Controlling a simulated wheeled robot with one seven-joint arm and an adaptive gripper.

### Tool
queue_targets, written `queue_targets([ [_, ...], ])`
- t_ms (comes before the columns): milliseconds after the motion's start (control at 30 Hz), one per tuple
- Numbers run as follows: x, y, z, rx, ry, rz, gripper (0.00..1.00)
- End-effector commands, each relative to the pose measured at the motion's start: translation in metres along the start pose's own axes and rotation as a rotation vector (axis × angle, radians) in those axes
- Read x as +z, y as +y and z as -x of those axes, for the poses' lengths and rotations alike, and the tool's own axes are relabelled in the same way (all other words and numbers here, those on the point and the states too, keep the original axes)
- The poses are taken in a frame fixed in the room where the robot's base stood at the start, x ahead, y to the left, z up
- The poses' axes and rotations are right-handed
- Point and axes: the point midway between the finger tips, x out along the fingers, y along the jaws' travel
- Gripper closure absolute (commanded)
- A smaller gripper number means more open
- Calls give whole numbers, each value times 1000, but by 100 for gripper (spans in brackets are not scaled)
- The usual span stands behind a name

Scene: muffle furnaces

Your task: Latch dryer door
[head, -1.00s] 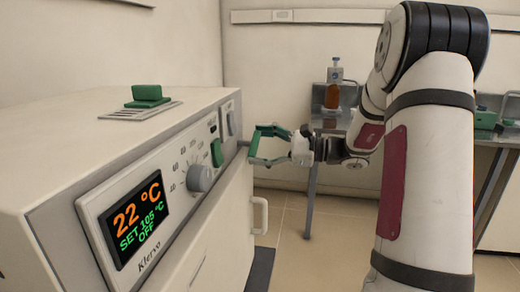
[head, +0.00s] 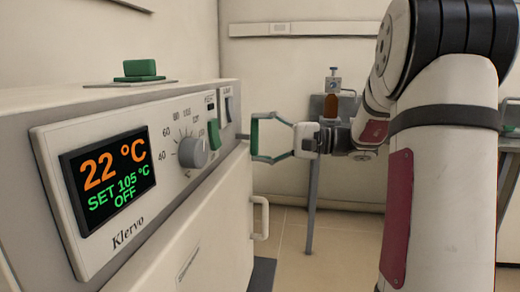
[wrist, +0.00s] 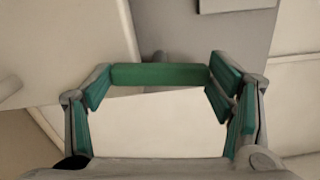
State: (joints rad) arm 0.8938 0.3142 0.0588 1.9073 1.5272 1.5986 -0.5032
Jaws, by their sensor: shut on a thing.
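The dryer (head: 150,190) stands at the left in the head view. Its door (head: 215,235) looks closed against the front, with a pale vertical handle (head: 262,218). A short grey stem at the dryer's right edge leads to a green bar (head: 254,136), which looks like the latch handle. My gripper (head: 262,138) reaches it from the right, fingers spread, with the bar held lengthwise between the fingertips. In the wrist view the green bar (wrist: 158,75) spans the two green-padded fingers. Whether the latch is engaged cannot be told.
The dryer panel carries a display (head: 108,180) reading 22 °C, SET 105 °C, OFF, a grey knob (head: 193,152) and a green lever (head: 214,134). A green block (head: 139,69) sits on top. A bottle (head: 331,105) stands behind my arm.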

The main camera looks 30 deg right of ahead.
Motion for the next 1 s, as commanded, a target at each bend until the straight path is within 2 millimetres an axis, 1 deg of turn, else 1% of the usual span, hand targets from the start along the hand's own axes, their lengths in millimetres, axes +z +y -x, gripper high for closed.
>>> queue_targets([
  [33,0,4,-1,2,-2,27,53],
  [300,0,2,-1,2,-2,131,53],
  [867,0,1,0,3,-2,163,53],
  [900,0,1,0,3,-2,163,23],
  [967,0,1,0,2,-2,163,9],
  [1000,0,1,0,2,-2,163,5],
])
